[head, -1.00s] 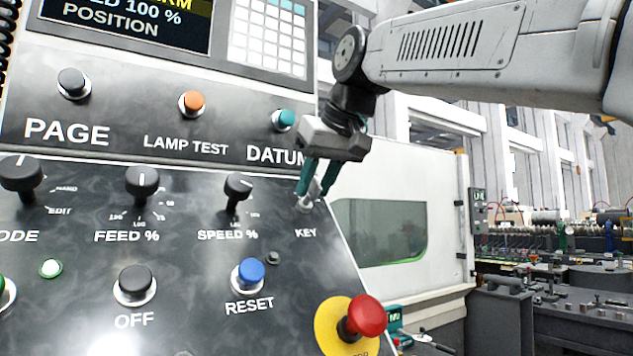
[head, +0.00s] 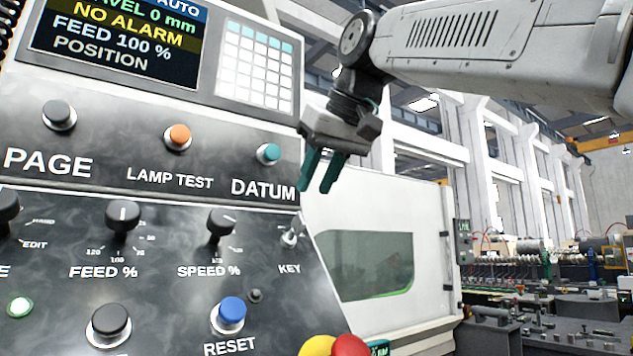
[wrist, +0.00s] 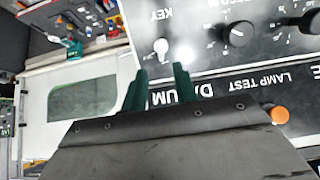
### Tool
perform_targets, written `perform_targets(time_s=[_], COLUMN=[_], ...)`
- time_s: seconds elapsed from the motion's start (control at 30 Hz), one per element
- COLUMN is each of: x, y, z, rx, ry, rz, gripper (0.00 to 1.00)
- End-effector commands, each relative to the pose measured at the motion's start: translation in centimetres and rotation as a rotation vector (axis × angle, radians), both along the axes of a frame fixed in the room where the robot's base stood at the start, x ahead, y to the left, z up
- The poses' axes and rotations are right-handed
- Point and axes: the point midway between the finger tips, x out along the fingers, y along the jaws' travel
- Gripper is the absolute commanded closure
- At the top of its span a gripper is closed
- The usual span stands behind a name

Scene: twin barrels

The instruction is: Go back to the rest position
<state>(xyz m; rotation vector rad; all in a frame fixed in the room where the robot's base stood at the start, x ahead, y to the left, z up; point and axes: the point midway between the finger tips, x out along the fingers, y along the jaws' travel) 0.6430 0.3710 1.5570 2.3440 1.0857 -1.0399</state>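My gripper (head: 319,172) hangs in front of the right edge of the control panel (head: 150,285), above and to the right of the key switch (head: 291,232). Its two teal fingers are a little apart with nothing between them. The key switch, with a silvery key, sits above the KEY label and is clear of the fingers. In the wrist view the fingers (wrist: 160,82) also stand apart and empty, with the key switch (wrist: 161,47) beyond them.
The panel carries the teal DATUM button (head: 268,154), the SPEED knob (head: 221,222), the blue RESET button (head: 231,312) and a red mushroom button (head: 349,346). A white machine enclosure (head: 425,215) stands behind at the right. The screen (head: 120,38) reads NO ALARM.

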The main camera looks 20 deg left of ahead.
Motion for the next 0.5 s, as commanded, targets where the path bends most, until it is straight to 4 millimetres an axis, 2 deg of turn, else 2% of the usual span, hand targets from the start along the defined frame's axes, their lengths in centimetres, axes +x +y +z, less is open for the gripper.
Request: perform_targets(time_s=[0.33,0.43,0.5], x=[0.1,0.5,0.9], y=[-0.4,-2.5,-5.4], z=[-0.2,-1.2,-2.9], rx=[-0.003,-0.018,-0.040], ry=[0.003,0.021,0.047], rz=[-0.006,-0.044,-0.094], gripper=[0.71,0.71,0.71])
